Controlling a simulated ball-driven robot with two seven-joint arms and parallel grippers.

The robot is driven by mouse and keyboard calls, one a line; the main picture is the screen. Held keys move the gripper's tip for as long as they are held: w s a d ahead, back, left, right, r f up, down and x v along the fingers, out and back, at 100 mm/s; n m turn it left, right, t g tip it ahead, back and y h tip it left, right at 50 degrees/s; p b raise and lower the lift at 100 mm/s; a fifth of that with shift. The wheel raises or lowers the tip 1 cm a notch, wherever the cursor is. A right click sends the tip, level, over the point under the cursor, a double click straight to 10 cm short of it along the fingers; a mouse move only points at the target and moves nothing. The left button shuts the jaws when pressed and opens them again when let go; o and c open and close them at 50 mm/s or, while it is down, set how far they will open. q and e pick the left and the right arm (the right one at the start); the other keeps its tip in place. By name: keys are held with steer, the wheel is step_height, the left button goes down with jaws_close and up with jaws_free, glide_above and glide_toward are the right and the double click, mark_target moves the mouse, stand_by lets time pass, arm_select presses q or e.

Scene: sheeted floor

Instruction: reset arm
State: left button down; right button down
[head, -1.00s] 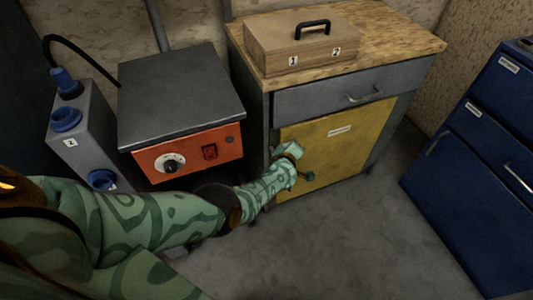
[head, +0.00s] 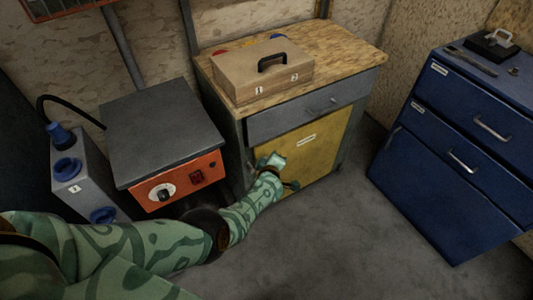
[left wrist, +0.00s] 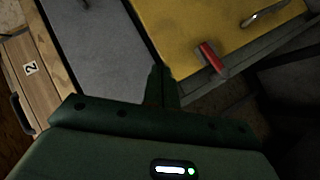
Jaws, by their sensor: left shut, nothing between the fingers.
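My left arm reaches in from the left in the head view, with its left gripper (head: 289,184) in front of the yellow cabinet door (head: 318,146). In the left wrist view the dark green fingers (left wrist: 160,84) are together and empty. The yellow door (left wrist: 190,25) and grey drawer front (left wrist: 95,40) lie beyond them. I cannot tell how far the gripper is from the door. My right gripper is not in view.
A wooden box (head: 245,78) with a black handle sits on the workbench (head: 345,52). An orange-fronted hotplate unit (head: 178,182) and grey socket box (head: 80,188) stand left. A blue drawer cabinet (head: 425,190) stands right. A red handle (left wrist: 210,57) shows in the left wrist view. Floor (head: 330,245) is clear.

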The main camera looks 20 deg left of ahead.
arm_select(q)
steer(key=shift+s+d+r, duration=0.35)
stand_by(0.3)
steer(key=s+f+m+g+h, duration=0.25)
steer(key=s+f+m, duration=0.45)
steer(key=s+f, duration=0.45)
steer(key=s+f+m+g+h, duration=0.1)
steer(key=s+f+m+g, duration=0.3)
steer(key=s+f+m, duration=0.75)
steer(key=s+a+g, duration=0.2)
steer(key=s+a, duration=0.1)
steer(key=s, duration=1.6)
steer(key=s+a+f+g, duration=0.1)
steer(key=s+a+g, duration=0.2)
steer(key=s, duration=1.6)
steer(key=shift+s+a+f+g, duration=0.15)
steer(key=shift+a+f+g, duration=0.05)
steer(key=shift+f+g, duration=0.15)
